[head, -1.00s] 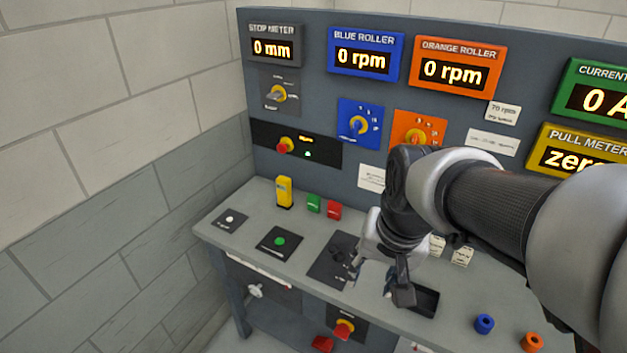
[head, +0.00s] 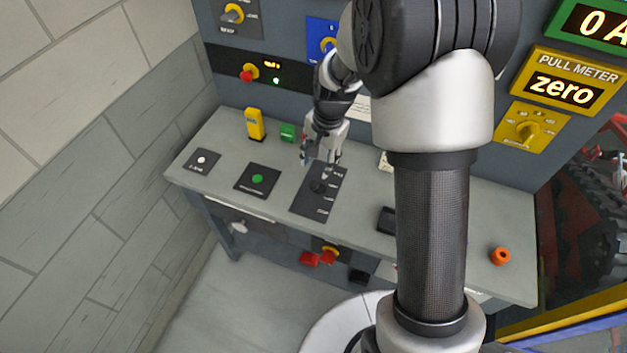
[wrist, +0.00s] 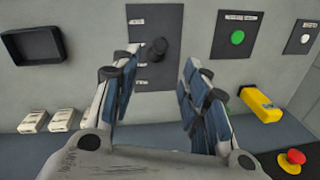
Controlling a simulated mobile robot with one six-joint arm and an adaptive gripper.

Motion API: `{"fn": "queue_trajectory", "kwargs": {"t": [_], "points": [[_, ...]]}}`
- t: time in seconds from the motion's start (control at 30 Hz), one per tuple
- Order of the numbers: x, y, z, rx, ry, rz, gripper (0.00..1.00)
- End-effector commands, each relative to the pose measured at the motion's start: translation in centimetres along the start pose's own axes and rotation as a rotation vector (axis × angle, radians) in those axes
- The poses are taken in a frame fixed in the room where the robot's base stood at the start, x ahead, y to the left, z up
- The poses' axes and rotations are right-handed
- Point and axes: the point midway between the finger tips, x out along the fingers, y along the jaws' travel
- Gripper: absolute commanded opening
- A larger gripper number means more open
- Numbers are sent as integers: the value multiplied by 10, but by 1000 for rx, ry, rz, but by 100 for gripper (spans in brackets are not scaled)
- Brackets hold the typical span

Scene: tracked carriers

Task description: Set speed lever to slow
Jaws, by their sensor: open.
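The speed lever appears to be the black knob (head: 319,186) on a dark plate (head: 309,205) on the desk. The plate carries a column of small white labels, too small to read. In the wrist view the black knob (wrist: 157,48) stands up from the plate (wrist: 180,76) beside the labels. My gripper (head: 319,160) is open and points down over the far end of the plate. In the wrist view the knob shows between and beyond the fingertips of my gripper (wrist: 161,58). The fingers look apart from it, and nothing is held.
A green button plate (head: 257,180) and a white button plate (head: 202,160) lie left of the lever plate. A yellow upright box (head: 254,124) and a green block (head: 288,132) stand near the panel. A dark tray (wrist: 33,46) and an orange ring (head: 499,256) are to the right.

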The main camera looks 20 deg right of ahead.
Motion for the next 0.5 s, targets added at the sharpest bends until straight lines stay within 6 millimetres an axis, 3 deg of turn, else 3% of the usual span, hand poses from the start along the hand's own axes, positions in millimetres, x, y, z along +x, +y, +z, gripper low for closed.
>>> {"fn": "queue_trajectory", "kwargs": {"t": [0.03, 0.2, 0.5], "points": [[15, 1, 1, 0, -3, 3, 42], [52, 1, 1, -1, -2, 2, 42], [100, 0, 1, -1, -1, 0, 42]]}}
